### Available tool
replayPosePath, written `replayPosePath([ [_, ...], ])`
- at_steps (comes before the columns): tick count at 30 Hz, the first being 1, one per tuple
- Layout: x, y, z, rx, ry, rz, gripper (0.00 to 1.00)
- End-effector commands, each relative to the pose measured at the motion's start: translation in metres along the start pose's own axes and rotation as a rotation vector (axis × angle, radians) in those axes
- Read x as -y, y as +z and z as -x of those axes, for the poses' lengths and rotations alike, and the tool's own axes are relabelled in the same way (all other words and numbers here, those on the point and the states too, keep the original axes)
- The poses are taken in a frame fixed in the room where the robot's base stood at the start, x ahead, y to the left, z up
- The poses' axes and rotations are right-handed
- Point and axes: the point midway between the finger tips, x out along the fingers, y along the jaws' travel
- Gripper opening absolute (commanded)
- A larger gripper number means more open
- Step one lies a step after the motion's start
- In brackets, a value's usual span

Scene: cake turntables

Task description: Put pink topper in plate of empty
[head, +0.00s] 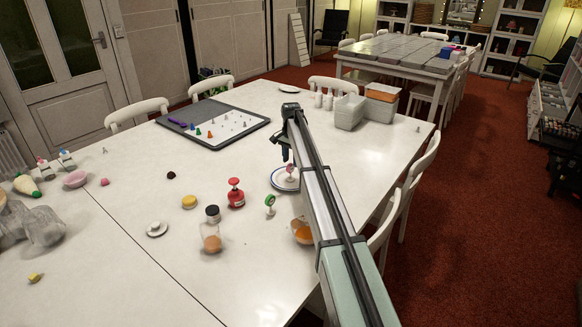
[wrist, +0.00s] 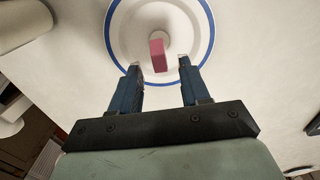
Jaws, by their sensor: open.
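The pink topper (wrist: 158,55) stands near the middle of a white plate with a blue rim (wrist: 205,35) in the wrist view. It has a pink block top above a pale round part. In the head view the pink topper (head: 290,169) shows on the blue-rimmed plate (head: 277,184), partly behind my arm. My gripper (wrist: 158,63) is open, its two blue fingers pointing at the plate with the topper between their tips in the picture. I cannot tell whether either finger touches it. In the head view my gripper (head: 285,153) is above the plate.
A red stamp-like piece (head: 236,194), a small green-topped piece (head: 270,203) and an orange-filled jar (head: 211,238) stand left of the plate. An orange bowl (head: 301,232) is nearer. A tray with small pieces (head: 245,138) and grey bins (head: 349,113) lie farther back.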

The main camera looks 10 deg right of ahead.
Motion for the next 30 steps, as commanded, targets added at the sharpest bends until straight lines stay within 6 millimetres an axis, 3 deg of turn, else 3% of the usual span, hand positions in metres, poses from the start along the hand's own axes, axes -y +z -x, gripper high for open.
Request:
replayPosePath([
  [6,0.001,-0.001,0.039,-0.001,-0.001,0.0,0.46],
  [12,0.0,0.0,0.06,0.0,0.0,0.0,0.46],
  [30,0.0,0.0,0.067,0.0,0.0,0.0,0.46],
])
